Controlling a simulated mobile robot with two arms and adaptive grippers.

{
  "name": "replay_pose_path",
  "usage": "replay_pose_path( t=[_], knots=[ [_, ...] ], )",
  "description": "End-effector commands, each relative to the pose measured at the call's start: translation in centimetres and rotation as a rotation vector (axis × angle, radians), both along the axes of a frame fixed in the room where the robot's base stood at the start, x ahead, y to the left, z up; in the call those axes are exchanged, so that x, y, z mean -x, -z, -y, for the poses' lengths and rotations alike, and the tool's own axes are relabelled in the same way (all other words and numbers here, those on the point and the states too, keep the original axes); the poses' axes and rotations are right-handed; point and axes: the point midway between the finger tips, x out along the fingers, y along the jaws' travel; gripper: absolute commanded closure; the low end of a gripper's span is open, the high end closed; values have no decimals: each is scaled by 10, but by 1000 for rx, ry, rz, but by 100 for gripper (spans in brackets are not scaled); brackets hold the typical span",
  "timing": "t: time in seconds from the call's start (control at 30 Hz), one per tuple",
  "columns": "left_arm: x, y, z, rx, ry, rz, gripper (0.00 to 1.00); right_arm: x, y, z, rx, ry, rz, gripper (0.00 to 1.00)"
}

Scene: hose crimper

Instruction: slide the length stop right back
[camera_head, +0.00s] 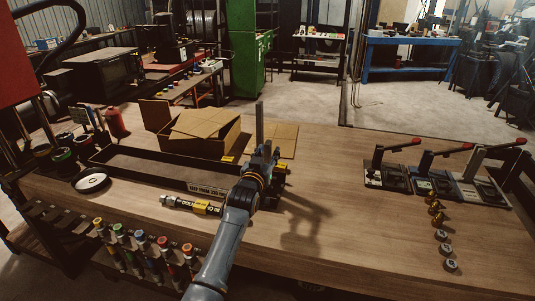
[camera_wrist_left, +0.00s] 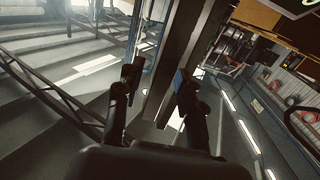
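A grey upright bar (camera_head: 260,122), which looks like part of the length stop, stands near the right end of a long dark frame (camera_head: 125,172). A label plate (camera_head: 207,189) is on the frame's front edge. My left gripper (camera_head: 264,153) is at the bar, hiding its lower part and base. In the left wrist view the bar (camera_wrist_left: 180,62) runs between the two separated fingers (camera_wrist_left: 157,80). A gap shows on the left finger's side; contact on the right side is unclear. My right gripper is not in view.
An open cardboard box (camera_head: 205,135) stands behind the frame. A hose piece with a yellow band (camera_head: 190,205) lies in front. Several red-handled lever tools (camera_head: 435,170) and small fittings (camera_head: 441,236) are at the right. The bench between is clear.

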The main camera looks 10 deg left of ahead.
Motion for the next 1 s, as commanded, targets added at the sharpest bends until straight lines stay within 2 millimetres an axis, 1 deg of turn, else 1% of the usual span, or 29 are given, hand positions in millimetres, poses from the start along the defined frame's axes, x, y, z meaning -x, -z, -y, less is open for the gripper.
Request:
replay_pose_path(
  t=[0.07,0.17,0.27,0.37,0.7,0.83,1.0],
  knots=[
    [0,0,0,0,0,0,62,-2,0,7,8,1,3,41],
    [3,0,0,0,0,1,62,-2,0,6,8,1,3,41],
    [12,1,-1,0,0,0,62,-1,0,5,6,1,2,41],
    [25,1,-1,0,0,1,62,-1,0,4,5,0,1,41],
    [86,1,-3,0,0,0,62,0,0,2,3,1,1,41],
    [105,1,-4,0,0,-1,62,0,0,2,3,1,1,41],
    [117,1,-4,0,0,-1,62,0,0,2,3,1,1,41]
  ],
)
